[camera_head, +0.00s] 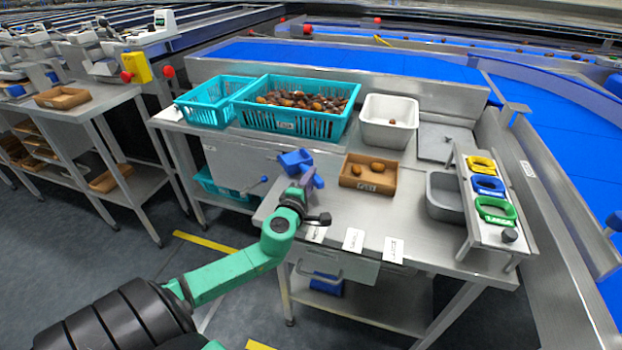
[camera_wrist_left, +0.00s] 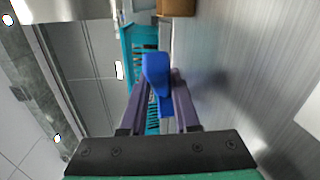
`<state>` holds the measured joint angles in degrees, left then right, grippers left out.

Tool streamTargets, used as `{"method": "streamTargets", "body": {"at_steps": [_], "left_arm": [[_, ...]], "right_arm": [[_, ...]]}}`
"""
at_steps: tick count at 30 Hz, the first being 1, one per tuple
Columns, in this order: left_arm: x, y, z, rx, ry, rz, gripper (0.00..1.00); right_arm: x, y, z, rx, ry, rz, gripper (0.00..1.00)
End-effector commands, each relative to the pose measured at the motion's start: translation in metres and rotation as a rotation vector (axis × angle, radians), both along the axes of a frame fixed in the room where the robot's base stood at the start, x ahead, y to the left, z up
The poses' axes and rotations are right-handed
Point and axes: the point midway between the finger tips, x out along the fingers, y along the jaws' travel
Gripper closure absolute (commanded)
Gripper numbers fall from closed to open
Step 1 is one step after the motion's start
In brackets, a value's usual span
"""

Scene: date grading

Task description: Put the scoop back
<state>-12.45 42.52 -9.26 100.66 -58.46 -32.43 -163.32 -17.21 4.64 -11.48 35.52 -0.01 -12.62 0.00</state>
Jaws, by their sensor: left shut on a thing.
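The blue scoop (camera_head: 295,160) is in my left gripper (camera_head: 307,182), above the left edge of the steel table (camera_head: 335,208). In the left wrist view the blue scoop (camera_wrist_left: 154,72) sits between the two fingers of the left gripper (camera_wrist_left: 158,92), which are shut on it. Part of it is hidden by the fingers. My right gripper is not in view.
Behind stand a teal crate of dates (camera_head: 290,122), an emptier teal crate (camera_head: 207,113) and a white bin (camera_head: 378,130). A brown tray (camera_head: 352,183) with dates, a grey bin (camera_head: 437,208) and coloured rings (camera_head: 488,186) are right. White cards (camera_head: 353,240) lie along the front.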

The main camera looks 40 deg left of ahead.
Motion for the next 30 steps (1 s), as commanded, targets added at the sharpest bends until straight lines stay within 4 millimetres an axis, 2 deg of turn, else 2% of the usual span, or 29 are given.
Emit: {"method": "streamTargets", "body": {"at_steps": [11,12,14,15,23,26,30], "left_arm": [[0.000,0.000,-0.008,0.003,-0.001,0.000,1.00],[0.000,0.000,-0.007,0.003,-0.001,0.000,0.63],[0.000,0.000,-0.007,0.003,-0.001,0.000,0.40],[0.000,0.000,-0.007,0.003,-0.001,0.000,0.35],[-0.002,-0.001,-0.008,0.000,0.002,0.000,0.35],[-0.009,-0.003,-0.008,0.001,0.003,0.000,0.35],[-0.029,-0.010,-0.006,0.001,0.004,-0.003,0.35]], "right_arm": [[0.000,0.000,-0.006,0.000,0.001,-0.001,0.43],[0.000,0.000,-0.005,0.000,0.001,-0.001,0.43],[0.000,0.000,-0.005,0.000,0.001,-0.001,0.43],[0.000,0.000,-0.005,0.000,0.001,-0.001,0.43],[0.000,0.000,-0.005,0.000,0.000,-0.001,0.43],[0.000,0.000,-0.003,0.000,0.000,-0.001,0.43],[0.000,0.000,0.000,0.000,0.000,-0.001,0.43]]}}
